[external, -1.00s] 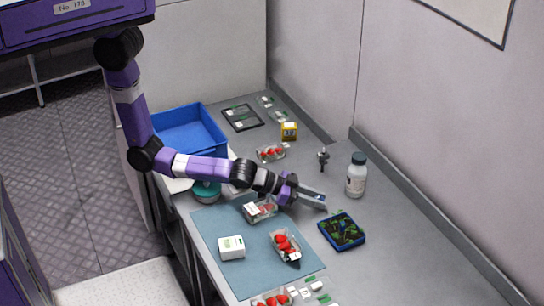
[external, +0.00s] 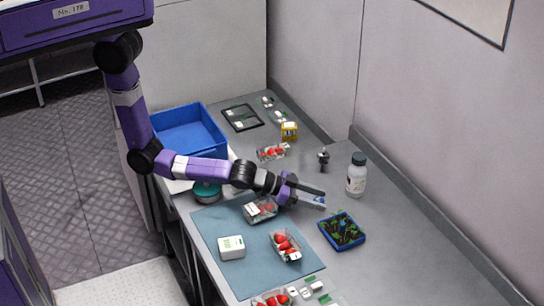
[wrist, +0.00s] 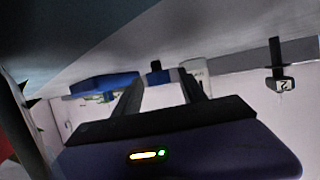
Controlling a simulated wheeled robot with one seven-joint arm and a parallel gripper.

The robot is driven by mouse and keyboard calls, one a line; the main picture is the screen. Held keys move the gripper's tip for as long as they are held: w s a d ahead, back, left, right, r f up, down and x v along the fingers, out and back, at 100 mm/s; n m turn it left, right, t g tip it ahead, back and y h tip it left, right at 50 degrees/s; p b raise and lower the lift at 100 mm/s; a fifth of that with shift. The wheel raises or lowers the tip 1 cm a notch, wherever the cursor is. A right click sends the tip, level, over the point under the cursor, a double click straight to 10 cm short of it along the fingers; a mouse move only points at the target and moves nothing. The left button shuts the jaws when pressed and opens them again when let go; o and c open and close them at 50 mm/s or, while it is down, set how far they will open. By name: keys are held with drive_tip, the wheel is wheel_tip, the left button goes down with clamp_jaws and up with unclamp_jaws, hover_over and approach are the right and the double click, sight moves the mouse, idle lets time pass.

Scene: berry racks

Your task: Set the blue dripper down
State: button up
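The blue dripper (wrist: 157,75) shows small in the wrist view, blue with a black end toward the grey bench. It sits between the fingertips of my gripper (wrist: 158,82), with a gap on each side. In the external view a small patch of blue (external: 319,199) shows at the fingertips; the fingers hide most of the dripper. My gripper (external: 316,197) is open, low over the grey bench, right of the blue-grey mat. I cannot tell exactly how the dripper meets the bench.
A blue seedling tray (external: 343,243) stands close by, in front and to the right. A white bottle with a dark cap (external: 356,177) stands behind right. A small dark clamp-like item (external: 323,157) is behind. Strawberry punnets (external: 285,242) lie on the mat (external: 215,222). The right bench is clear.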

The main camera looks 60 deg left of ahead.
drive_tip(key=shift+s+a+f, duration=0.1)
drive_tip(key=shift+s+f, duration=0.15)
drive_tip(key=shift+f, duration=0.7)
drive_tip(key=shift+w+r+p, duration=0.1)
drive_tip(key=shift+r+p, duration=0.7)
drive_tip(key=shift+p, duration=0.1)
drive_tip(key=b+v, duration=0.1)
drive_tip(key=v, duration=0.9)
drive_tip(key=shift+a+r+b, duration=0.1)
drive_tip(key=shift+r+b, duration=0.15)
drive_tip(key=shift+b, duration=0.1)
drive_tip(key=shift+v, duration=0.8)
